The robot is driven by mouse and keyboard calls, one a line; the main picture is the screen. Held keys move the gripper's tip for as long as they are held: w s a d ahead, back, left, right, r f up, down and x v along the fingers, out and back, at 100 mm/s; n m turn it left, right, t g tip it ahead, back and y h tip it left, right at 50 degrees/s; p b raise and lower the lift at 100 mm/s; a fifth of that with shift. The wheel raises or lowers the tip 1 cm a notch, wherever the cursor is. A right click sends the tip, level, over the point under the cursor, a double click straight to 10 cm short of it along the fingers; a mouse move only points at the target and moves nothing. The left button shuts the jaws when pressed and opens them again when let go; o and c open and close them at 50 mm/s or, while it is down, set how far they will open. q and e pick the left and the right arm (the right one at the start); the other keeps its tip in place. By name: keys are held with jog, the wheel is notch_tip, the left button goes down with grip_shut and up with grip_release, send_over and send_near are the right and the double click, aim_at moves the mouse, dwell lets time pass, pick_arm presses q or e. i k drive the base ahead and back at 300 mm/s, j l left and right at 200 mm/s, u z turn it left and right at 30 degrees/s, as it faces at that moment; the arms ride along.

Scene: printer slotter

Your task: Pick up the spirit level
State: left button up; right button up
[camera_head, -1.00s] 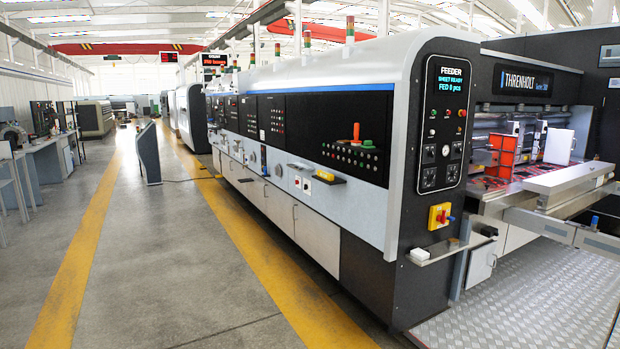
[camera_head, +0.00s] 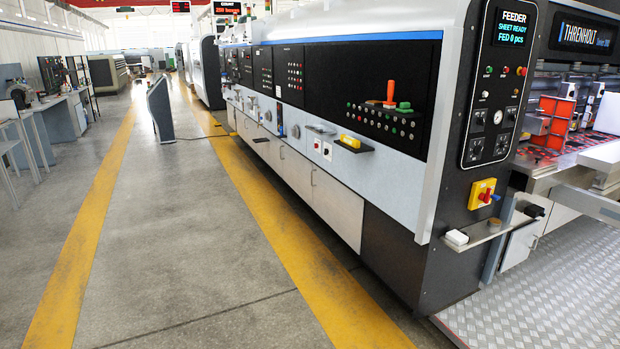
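A small yellow object (camera_head: 350,141) lies on a black ledge (camera_head: 366,149) on the side of the long printer machine. It may be the spirit level, but it is too small to tell for certain. Neither of my grippers is in view.
The long machine (camera_head: 390,190) fills the right side. A shelf (camera_head: 478,234) with small items juts from its near end, above a metal tread plate (camera_head: 560,290). A grey console (camera_head: 160,108) stands in the aisle. Grey floor (camera_head: 190,240) between yellow lines is clear. Benches (camera_head: 55,120) line the left.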

aim_at(351, 141)
jog(key=i, duration=2.85)
